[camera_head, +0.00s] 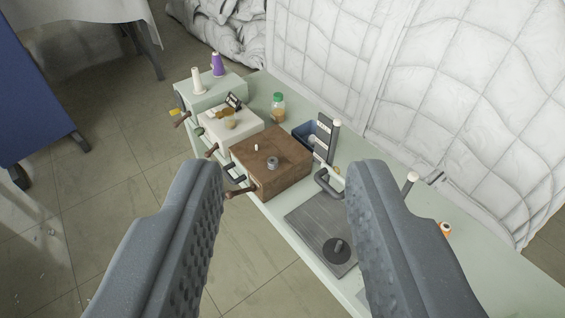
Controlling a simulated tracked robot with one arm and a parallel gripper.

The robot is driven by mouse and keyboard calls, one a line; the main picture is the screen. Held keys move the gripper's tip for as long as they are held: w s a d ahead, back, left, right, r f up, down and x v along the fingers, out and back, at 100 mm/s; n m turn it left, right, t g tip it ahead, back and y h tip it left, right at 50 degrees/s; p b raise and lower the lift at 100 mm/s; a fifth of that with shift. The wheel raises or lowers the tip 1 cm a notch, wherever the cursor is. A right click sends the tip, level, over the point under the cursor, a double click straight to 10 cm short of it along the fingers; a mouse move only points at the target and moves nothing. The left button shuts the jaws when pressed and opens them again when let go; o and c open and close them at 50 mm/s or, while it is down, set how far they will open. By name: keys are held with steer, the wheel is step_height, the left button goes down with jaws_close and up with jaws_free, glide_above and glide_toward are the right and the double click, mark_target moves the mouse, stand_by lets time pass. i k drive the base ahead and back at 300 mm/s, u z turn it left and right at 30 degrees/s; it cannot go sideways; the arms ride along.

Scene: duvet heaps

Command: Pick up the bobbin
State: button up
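A small grey metal piece that looks like the bobbin (272,163) sits on top of a brown wooden box (262,183) on the pale green table. It is small in the picture, so its details are hard to make out. My gripper (284,172) is open, with its two dark grey fingers wide apart in the foreground. The brown box and the small metal piece show between the fingers, farther off. Nothing is between the fingertips.
A small white piece (256,147) stands beside it on the box. Behind are a white box (232,130), thread cones (217,65) and a green-lidded jar (278,107). White quilted duvets (440,90) line the back.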

mark_target(273, 161)
steer(key=i, duration=0.85)
steer(key=u, duration=0.05)
